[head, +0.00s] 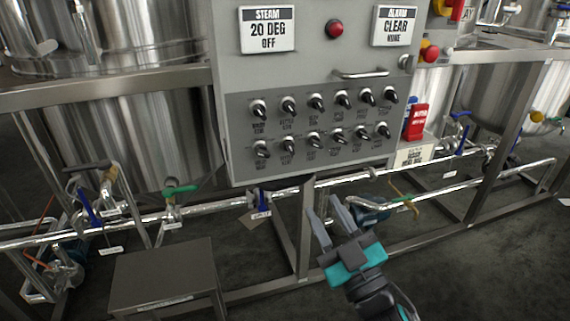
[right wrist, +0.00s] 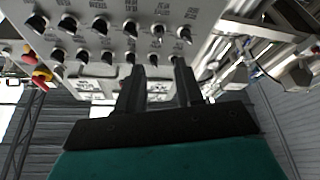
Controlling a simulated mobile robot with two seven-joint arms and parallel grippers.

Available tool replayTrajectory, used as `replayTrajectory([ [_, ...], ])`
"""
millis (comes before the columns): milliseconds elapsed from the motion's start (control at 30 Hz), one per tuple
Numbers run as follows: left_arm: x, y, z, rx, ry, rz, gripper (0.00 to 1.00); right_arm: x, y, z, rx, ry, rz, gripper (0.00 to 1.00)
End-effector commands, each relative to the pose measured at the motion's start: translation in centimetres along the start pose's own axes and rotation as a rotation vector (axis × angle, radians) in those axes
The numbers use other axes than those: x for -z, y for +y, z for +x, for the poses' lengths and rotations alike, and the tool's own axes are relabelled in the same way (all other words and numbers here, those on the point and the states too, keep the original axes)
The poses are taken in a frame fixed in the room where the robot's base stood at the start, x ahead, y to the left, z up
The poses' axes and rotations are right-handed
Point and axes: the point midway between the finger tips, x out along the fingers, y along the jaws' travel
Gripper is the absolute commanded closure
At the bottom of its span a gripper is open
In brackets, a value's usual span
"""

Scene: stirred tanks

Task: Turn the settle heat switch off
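The grey control panel (head: 237,125) carries two rows of black rotary switches, an upper row (head: 317,102) and a lower row (head: 314,138). Labels sit under the switches, too small to read, so I cannot tell which one is the settle heat switch. My right gripper (head: 323,207) is open and empty, below the panel's lower edge and apart from it. In the right wrist view its two fingers (right wrist: 158,72) are apart with nothing between them. There the switches (right wrist: 130,28) show beyond the fingertips, upside down. My left gripper is not in view.
Above the switches are a STEAM sign (head: 268,30), a red lamp (head: 336,29), an ALARM sign (head: 395,26) and a handle (head: 361,74). A red box (head: 417,121) stands right of the panel. Pipes (head: 200,209) run below. A grey step (head: 165,275) stands lower left.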

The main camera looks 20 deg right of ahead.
Motion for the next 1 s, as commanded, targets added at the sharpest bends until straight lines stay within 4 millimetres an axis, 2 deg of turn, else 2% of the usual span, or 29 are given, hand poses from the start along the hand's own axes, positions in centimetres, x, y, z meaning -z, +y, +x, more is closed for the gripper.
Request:
replayTrajectory([
  [167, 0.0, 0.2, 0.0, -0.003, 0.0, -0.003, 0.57, 0.1, 0.0, 1.7, 0.001, 0.005, -0.001, 0.64],
  [500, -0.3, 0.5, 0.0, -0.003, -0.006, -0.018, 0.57, 0.1, 0.1, 7.9, 0.0, 0.005, -0.002, 0.64],
  [700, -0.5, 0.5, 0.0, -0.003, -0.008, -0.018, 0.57, 0.1, 0.0, 10.9, 0.001, 0.002, -0.001, 0.64],
  [1000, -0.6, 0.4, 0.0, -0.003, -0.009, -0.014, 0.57, 0.0, 0.0, 12.8, 0.001, -0.001, 0.0, 0.64],
])
